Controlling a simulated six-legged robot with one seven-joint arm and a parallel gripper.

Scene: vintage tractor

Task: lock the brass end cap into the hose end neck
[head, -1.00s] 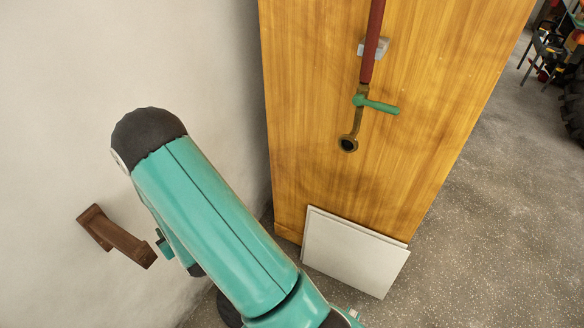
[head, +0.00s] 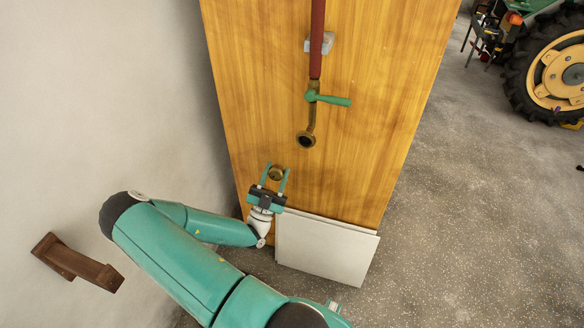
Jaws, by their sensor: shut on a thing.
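The brass end cap (head: 276,174) is between the fingers of my gripper (head: 275,177), which is shut on it. The gripper points up the picture, in front of the lower part of the wooden panel. The hose end neck (head: 306,140) is a dark round opening at the bottom of a bent brass pipe, above and to the right of the cap. Cap and neck are clearly apart. A green lever (head: 329,99) sits on the pipe, pointing right. The red hose (head: 316,45) runs up from it.
The tall wooden panel (head: 365,150) stands behind the pipe. White boards (head: 325,248) lean at its foot, right of my gripper. A brown wall bracket (head: 77,262) is at the left. A tractor wheel (head: 555,75) is at the far right. The floor at right is clear.

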